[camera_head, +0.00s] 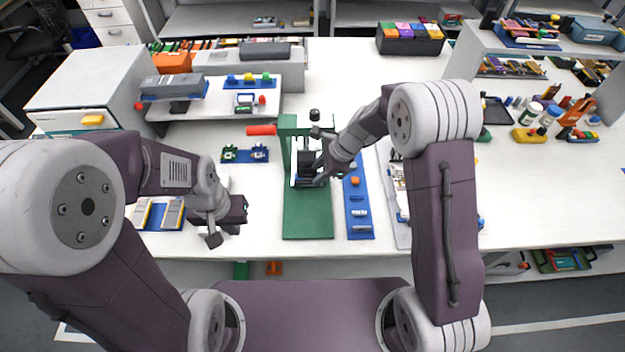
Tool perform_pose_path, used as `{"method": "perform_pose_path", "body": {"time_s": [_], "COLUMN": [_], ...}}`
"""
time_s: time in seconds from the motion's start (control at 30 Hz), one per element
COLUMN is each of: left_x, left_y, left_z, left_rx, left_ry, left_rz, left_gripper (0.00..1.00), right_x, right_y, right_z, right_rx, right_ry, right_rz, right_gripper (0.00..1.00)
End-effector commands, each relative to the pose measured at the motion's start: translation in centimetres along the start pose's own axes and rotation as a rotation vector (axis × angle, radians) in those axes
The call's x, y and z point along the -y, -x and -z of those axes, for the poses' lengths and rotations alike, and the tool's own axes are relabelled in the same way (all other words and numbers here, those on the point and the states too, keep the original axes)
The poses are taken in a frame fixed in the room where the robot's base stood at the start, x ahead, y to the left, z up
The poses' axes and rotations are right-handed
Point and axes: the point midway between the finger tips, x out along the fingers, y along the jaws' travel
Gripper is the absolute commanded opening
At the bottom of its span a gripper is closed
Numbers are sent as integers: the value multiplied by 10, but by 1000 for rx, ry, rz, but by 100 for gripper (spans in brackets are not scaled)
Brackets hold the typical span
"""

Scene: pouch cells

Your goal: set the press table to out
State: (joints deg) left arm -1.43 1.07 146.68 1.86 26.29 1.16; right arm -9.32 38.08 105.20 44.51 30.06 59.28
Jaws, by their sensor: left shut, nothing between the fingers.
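The press stands at the middle of the table, with a green frame (287,130), a red lever handle (262,130) pointing left and a long green base plate (308,222) reaching toward the front edge. The press table, inside the frame, is partly hidden by my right gripper, so I cannot make out how far out it sits. My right gripper (318,160) is at the press opening, in front of its dark middle part; contact and jaw opening are unclear. My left gripper (228,225) is shut and empty above the white tabletop, left of the base plate.
A blue strip with small parts (358,222) lies just right of the press. A blue plate with green parts (245,156) lies to its left. A blue holder (160,216) lies at the front left. White tabletop is clear between my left gripper and the base plate.

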Motion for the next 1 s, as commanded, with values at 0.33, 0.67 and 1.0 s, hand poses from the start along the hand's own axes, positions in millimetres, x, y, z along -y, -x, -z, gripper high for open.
{"method": "perform_pose_path", "body": {"time_s": [0.33, 0.67, 1.0], "left_x": [0, 0, 0], "left_y": [-7, -7, -7], "left_z": [-1, -1, -1], "left_rx": [0, 0, 0], "left_ry": [0, 0, 0], "left_rz": [0, 0, 0], "left_gripper": [0, 0, 0], "right_x": [0, 0, 0], "right_y": [-52, -53, -52], "right_z": [0, 0, 1], "right_rx": [-1, -1, -2], "right_ry": [3, 2, 2], "right_rz": [0, 1, 2], "right_gripper": [34, 15, 0]}}
